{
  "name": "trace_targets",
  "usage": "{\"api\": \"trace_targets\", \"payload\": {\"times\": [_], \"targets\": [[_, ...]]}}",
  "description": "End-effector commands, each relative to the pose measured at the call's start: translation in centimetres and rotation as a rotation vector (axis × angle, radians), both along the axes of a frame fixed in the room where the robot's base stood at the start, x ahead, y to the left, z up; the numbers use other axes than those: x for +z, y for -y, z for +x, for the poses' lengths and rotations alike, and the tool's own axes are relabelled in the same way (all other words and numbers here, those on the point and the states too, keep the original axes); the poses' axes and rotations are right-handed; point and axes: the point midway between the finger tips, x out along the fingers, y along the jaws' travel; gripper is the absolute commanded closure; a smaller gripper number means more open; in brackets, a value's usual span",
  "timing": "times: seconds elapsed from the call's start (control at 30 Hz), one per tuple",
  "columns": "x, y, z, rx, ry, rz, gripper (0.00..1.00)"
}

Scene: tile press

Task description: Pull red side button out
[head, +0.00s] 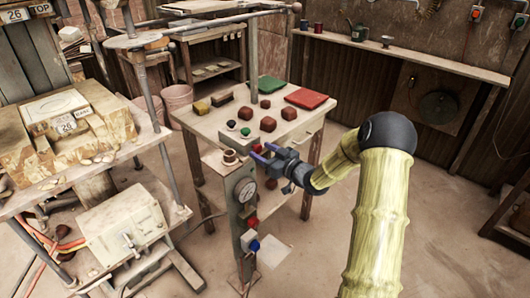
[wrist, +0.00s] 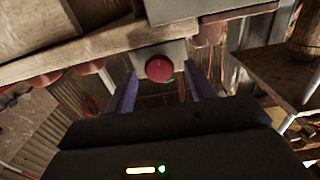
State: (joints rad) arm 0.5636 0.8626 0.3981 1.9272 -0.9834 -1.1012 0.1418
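A round red button (wrist: 159,69) sits on a grey housing (wrist: 148,53) in the wrist view. My gripper (head: 264,153) is open, its two purple fingers on either side of the button in that view with gaps on both sides. Whether the fingertips reach as far as the button is unclear. In the head view a small red patch (head: 257,148) shows by the fingertips, partly covered. Lower on the grey gauge post (head: 243,211) are another red button (head: 253,222) and a blue one (head: 254,246).
A round gauge (head: 245,190) is on the post. A cluttered bench (head: 110,180) is at left.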

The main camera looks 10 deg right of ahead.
Motion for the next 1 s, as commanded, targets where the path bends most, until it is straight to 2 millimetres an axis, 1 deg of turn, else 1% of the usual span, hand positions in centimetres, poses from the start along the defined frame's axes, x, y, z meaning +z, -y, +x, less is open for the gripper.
{"api": "trace_targets", "payload": {"times": [0.17, 0.27, 0.37, 1.0], "targets": [[0.0, 0.1, -0.1, -0.001, 0.0, 0.0, 0.45], [0.0, 0.6, -0.7, -0.003, -0.001, -0.001, 0.45], [0.0, 1.4, -1.8, -0.003, -0.002, -0.001, 0.45], [0.0, 8.5, -12.3, -0.008, -0.002, 0.0, 0.45]]}}
